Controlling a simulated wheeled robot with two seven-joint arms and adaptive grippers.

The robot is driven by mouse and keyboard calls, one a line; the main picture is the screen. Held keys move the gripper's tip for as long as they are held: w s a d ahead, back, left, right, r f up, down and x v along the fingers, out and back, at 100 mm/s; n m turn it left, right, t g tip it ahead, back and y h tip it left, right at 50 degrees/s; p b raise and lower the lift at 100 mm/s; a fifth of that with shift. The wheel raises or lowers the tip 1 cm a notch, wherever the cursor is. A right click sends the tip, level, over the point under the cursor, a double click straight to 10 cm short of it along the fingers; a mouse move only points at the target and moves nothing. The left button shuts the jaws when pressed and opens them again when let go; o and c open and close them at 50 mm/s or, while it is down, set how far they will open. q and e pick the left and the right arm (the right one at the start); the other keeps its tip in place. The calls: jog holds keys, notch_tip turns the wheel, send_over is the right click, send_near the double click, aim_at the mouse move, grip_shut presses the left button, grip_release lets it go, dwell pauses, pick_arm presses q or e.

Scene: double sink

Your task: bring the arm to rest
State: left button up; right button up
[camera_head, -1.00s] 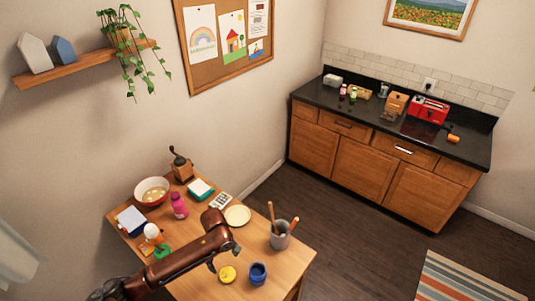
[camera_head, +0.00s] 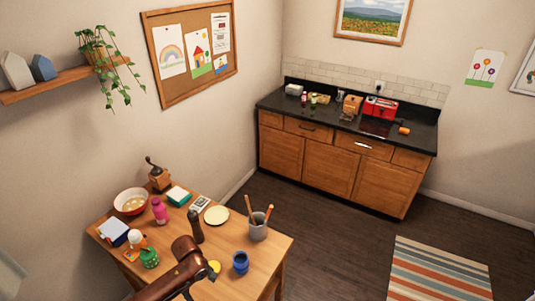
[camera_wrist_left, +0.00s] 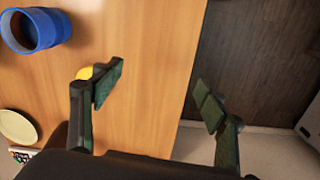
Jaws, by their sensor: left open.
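My left arm (camera_head: 172,277) is dark brown and comes in from the bottom of the head view, over the front of the wooden table (camera_head: 268,247). Its fingers do not show clearly there. In the left wrist view my left gripper (camera_wrist_left: 158,92) is open, with its two dark green fingers wide apart and nothing between them. The table edge and dark floor lie beyond the gap. A yellow lid-like thing (camera_head: 214,267) is partly hidden behind one finger in the wrist view. My right gripper is not in view.
The table also holds a blue mug (camera_head: 240,263), a grey utensil pot (camera_head: 258,230), a cream plate (camera_head: 216,215), a dark upright mill-like thing (camera_head: 195,227), a pink bottle (camera_head: 159,210) and a bowl (camera_head: 131,202). A counter (camera_head: 340,130) stands at the back. The floor between is clear.

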pick_arm(q)
jog(key=s+d+f+m+t+h, duration=0.2)
jog(key=s+d+f+m, duration=0.3)
jog(key=s, duration=0.4)
jog(key=s+a+r+m+t+y, duration=0.1)
jog(key=s+a+m+y, duration=0.15)
jog(key=s+a, duration=0.55)
jog(key=s+a+r+m+y, duration=0.1)
jog(key=s+a+r+m, duration=0.15)
jog(key=s+a, duration=0.55)
notch_tip(320, 180, down, 40)
jog(key=s+d+r+m+b, duration=0.1)
jog(key=s+d+b, duration=0.1)
jog(key=b, duration=0.7)
jog(key=s+f+g+b, duration=0.1)
jog(key=s+f+b, duration=0.2)
jog(key=s+f, duration=0.7)
jog(key=s+f+g+h+b, duration=0.1)
jog(key=s+f+b, duration=0.2)
jog(key=s+f, duration=0.6)
notch_tip(320, 180, down, 6)
jog(key=shift+s+r+m+b, duration=0.2)
jog(key=shift+s+m+b, duration=0.15)
jog(key=shift+s+m, duration=0.05)
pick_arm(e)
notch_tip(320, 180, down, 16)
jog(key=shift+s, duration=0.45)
